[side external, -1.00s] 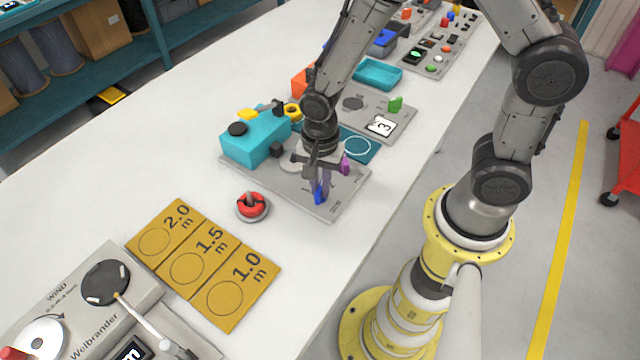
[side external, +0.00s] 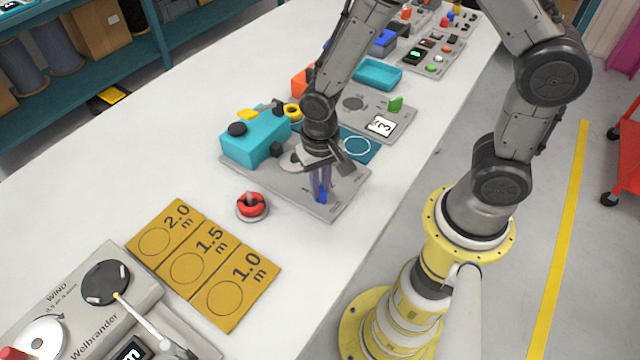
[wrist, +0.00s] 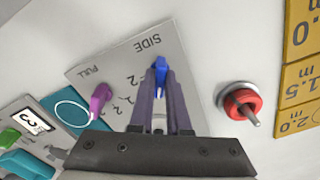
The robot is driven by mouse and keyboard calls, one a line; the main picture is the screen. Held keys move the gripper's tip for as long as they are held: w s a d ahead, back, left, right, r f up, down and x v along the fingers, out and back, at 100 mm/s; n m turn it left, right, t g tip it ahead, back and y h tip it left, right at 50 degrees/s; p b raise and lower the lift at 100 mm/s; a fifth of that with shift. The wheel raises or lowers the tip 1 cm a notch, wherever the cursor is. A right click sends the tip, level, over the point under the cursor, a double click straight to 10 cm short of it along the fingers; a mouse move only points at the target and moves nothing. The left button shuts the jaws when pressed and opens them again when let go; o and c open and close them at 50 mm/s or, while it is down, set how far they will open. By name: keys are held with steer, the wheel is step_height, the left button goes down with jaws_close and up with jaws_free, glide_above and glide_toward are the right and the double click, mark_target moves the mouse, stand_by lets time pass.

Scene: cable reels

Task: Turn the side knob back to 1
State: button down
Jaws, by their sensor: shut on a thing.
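The blue side knob (side external: 322,196) stands near the front corner of a grey panel (side external: 345,200). In the wrist view the blue knob (wrist: 161,64) sits beside the printed word SIDE, with a 2 to its left. My gripper (side external: 320,189) points down at the knob. Its two long fingers (wrist: 159,78) are closed on the knob. The fingers hide part of the knob and of the dial marks, so I cannot read its setting and do not see the 1.
A purple knob (wrist: 100,98) by the word PULL stands close on the same panel. A teal box (side external: 255,143) is at the panel's back. A red ring on a peg (side external: 252,206) and yellow length mats (side external: 205,265) lie nearby. Bare white table surrounds the panel's front.

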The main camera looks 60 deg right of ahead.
steer(key=n, duration=0.6)
steer(key=c, duration=0.9)
jaws_free()
steer(key=shift+r, duration=3.5)
